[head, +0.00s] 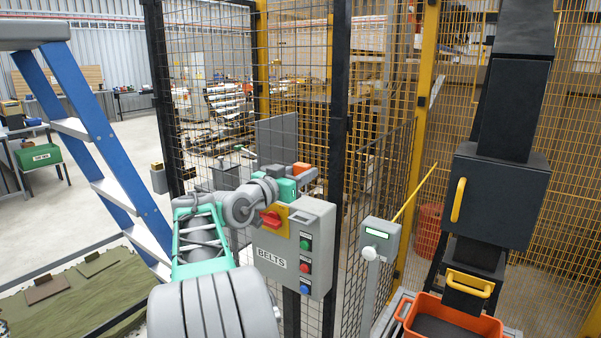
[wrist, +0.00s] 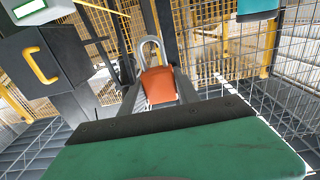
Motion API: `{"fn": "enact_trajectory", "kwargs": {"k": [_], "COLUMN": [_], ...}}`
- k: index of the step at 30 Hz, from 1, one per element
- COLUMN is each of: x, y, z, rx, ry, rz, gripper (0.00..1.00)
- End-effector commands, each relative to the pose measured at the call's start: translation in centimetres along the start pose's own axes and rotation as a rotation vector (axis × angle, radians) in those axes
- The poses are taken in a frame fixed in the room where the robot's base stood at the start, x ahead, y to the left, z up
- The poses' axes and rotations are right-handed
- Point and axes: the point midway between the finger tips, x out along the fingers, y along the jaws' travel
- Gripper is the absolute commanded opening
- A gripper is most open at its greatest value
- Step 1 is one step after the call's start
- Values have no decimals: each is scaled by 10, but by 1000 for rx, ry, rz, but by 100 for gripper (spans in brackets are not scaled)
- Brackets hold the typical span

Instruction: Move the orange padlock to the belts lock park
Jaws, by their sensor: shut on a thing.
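The orange padlock (head: 303,168) is between the fingers of my gripper (head: 300,175), above the grey BELTS box (head: 282,258). In the wrist view the padlock (wrist: 158,86) shows its orange body between the two grey fingers of my gripper (wrist: 160,92), with its grey shackle pointing away from the palm. The box carries a red switch handle (head: 270,218) on a yellow plate and a small grey bracket (head: 300,217) on its top right. No label marks a lock park, so I cannot tell for sure whether this bracket is it. The padlock is apart from the box.
Mesh fence panels (head: 250,100) stand close behind the box. A grey post with a small display box (head: 380,237) stands right of it. A black machine (head: 500,190) and an orange crate (head: 404,312) are further right. A blue stepladder (head: 90,140) stands at left.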

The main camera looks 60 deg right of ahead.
Motion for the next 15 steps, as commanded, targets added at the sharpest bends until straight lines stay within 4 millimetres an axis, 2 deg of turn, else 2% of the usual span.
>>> {"fn": "enact_trajectory", "kwargs": {"k": [9,15], "x": [-4,-4], "y": [-1,-1], "z": [3,28], "rx": [6,4], "ry": [1,1], "rz": [-1,-1], "gripper": [0,0]}}
